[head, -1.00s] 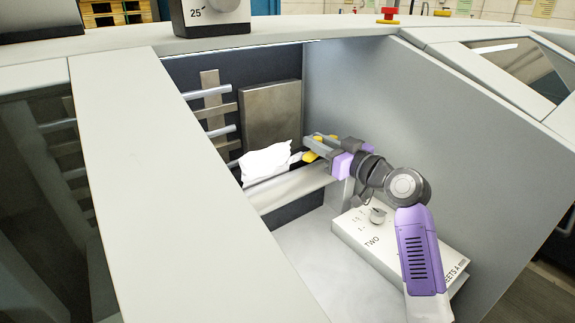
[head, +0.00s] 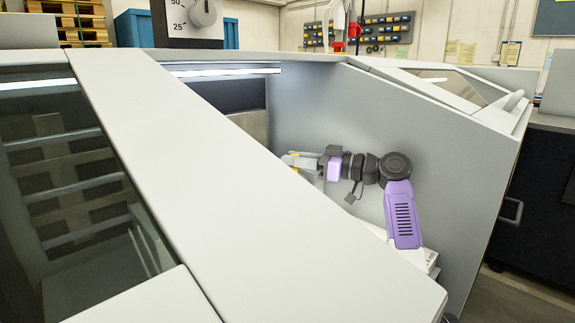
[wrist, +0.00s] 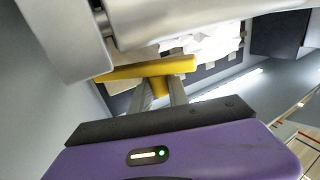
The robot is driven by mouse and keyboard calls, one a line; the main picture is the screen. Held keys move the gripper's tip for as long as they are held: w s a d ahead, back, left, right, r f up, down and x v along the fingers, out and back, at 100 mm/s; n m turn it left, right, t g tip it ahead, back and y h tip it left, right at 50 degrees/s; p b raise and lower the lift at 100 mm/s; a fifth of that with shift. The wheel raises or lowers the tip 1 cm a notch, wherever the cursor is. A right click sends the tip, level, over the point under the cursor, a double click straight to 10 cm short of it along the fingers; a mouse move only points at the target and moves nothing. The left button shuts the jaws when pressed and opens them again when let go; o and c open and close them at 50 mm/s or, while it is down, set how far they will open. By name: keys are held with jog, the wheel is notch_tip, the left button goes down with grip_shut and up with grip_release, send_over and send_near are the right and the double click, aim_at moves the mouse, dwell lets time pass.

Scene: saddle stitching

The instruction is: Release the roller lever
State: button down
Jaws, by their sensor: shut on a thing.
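The roller lever (wrist: 175,67) is yellow, with a long bar and a short stem, in the middle of the wrist view. My gripper (wrist: 159,90) has its two grey fingers on either side of the stem and is shut on the lever. In the head view my gripper (head: 302,163) is inside the machine's bay, near its right wall, and the lever is mostly hidden there. A silver roller (wrist: 185,20) lies just past the lever in the wrist view.
White crumpled paper (wrist: 205,45) lies beyond the roller. A grey metal block (wrist: 65,40) stands close on the left. In the head view the pale machine frame (head: 260,190) hides much of the bay. The bay's right wall (head: 430,140) is close to my arm.

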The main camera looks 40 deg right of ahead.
aim_at(295, 154)
jog(key=shift+a+f, duration=0.1)
dwell(0.3)
jog(key=c, duration=1.3)
grip_release()
jog(key=shift+o, duration=0.2)
notch_tip(295, 154, up, 20)
jog(key=p, duration=0.5)
